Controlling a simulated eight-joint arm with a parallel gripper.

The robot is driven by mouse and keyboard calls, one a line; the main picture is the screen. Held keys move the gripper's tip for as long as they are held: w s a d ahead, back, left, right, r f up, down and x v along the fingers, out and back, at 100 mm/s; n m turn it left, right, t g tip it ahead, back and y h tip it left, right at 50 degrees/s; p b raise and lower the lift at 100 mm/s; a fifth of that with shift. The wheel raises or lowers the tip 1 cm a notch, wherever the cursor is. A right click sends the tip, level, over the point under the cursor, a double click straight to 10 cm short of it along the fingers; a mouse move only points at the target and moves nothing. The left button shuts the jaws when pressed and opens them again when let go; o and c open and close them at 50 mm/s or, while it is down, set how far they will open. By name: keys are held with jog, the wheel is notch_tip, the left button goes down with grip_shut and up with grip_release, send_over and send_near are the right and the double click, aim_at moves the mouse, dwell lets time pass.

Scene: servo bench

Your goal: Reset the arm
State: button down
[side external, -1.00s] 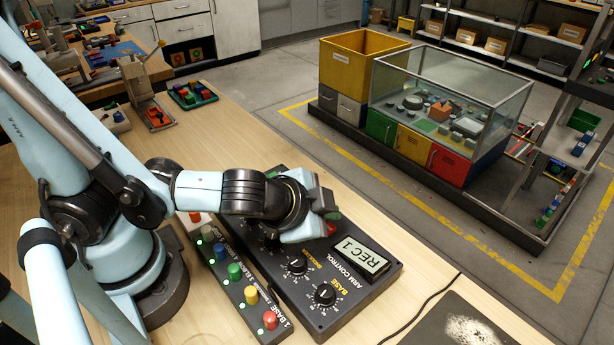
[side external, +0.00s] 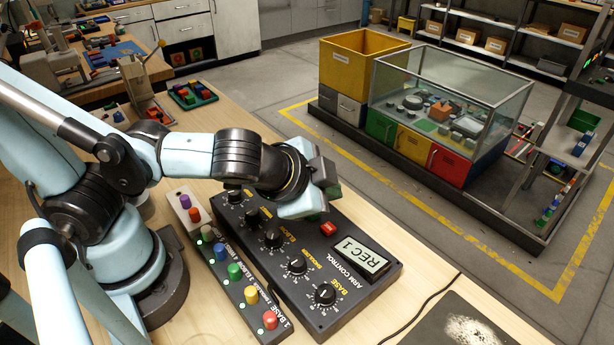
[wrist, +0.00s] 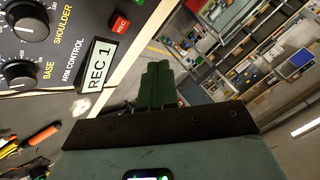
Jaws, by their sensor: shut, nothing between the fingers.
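My gripper (side external: 331,184) is shut and empty, raised above the far end of the black arm control panel (side external: 335,287). In the wrist view its closed green fingers (wrist: 160,84) point past the panel's edge. The panel has a row of black knobs, including the base knob (side external: 325,293). Its display (side external: 360,257) reads "REC 1", also legible in the wrist view (wrist: 99,66). The red REC button (side external: 328,229) is uncovered, apart from the gripper, and shows in the wrist view (wrist: 120,24).
A strip of coloured buttons (side external: 219,252) lies beside the panel on the wooden bench. A dark mat (side external: 468,325) with a cable lies at the front right. A glass case (side external: 450,90) and yellow bin (side external: 362,62) stand beyond the bench. An orange-handled tool (wrist: 40,136) shows in the wrist view.

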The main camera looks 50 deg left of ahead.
jog(key=a+r+n+g+h, duration=0.1)
jog(key=a+n+g, duration=0.1)
jog(key=a+n, duration=0.5)
jog(key=a, duration=0.5)
jog(key=shift+s+a+r+n, duration=0.15)
jog(key=shift+s+r+n, duration=0.1)
jog(key=shift+r+n, duration=0.15)
jog(key=c, duration=1.8)
grip_release()
